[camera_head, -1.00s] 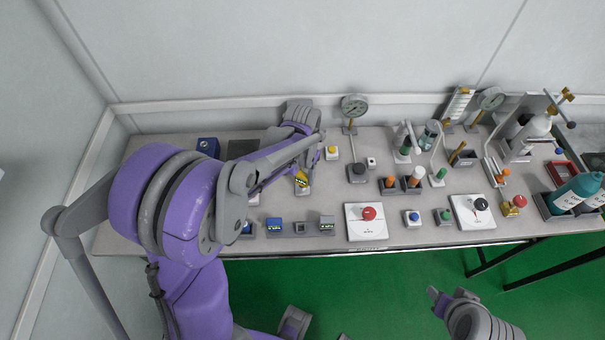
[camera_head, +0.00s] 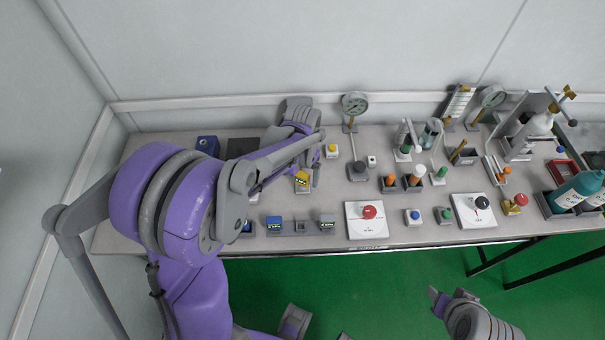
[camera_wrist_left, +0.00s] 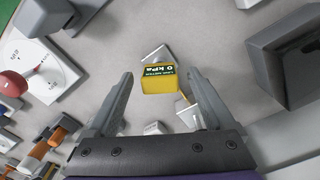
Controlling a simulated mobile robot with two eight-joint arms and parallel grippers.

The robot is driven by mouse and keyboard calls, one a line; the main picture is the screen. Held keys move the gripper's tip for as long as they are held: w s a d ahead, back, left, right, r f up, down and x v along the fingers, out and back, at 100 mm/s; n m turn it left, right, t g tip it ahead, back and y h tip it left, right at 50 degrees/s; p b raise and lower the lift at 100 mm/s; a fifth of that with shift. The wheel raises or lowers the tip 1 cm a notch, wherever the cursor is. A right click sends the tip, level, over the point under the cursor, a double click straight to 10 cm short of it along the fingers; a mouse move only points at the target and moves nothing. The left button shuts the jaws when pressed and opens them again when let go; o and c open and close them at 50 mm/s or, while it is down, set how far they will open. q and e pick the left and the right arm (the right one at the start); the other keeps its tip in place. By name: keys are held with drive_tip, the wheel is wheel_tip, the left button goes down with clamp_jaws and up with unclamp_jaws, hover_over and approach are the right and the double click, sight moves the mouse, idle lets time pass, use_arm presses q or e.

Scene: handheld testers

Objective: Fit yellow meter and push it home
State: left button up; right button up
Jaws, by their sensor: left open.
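The yellow meter (camera_head: 302,182) is a small block with a dark display on top, on the left part of the bench. In the left wrist view the meter (camera_wrist_left: 160,82) reads kPa and lies between the fingers, with grey surfaces of a stand or base showing beside it. My left gripper (camera_wrist_left: 160,100) is open, one finger on each side of the meter, with visible gaps. In the head view my left arm partly hides the gripper (camera_head: 313,172). My right gripper (camera_head: 439,301) is low, in front of the bench; its jaws are unclear.
A small empty-looking grey holder (camera_head: 300,227) stands between a blue meter (camera_head: 274,225) and a grey meter (camera_head: 326,223). A white panel with a red knob (camera_head: 368,213) is to their right.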

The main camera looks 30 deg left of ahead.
use_arm(q)
wheel_tip(320, 180, up, 11)
drive_tip(key=shift+p, duration=0.45)
drive_tip(key=s+d+t, duration=0.2)
drive_tip(key=s+d, duration=0.1)
drive_tip(key=s, duration=0.4)
drive_tip(key=s+d+t+p, duration=0.1)
drive_tip(key=s+d+t, duration=0.2)
drive_tip(key=s, duration=0.5)
drive_tip(key=shift+s+d+f, duration=0.25)
drive_tip(key=shift+d+f, duration=0.1)
drive_tip(key=shift+d, duration=0.05)
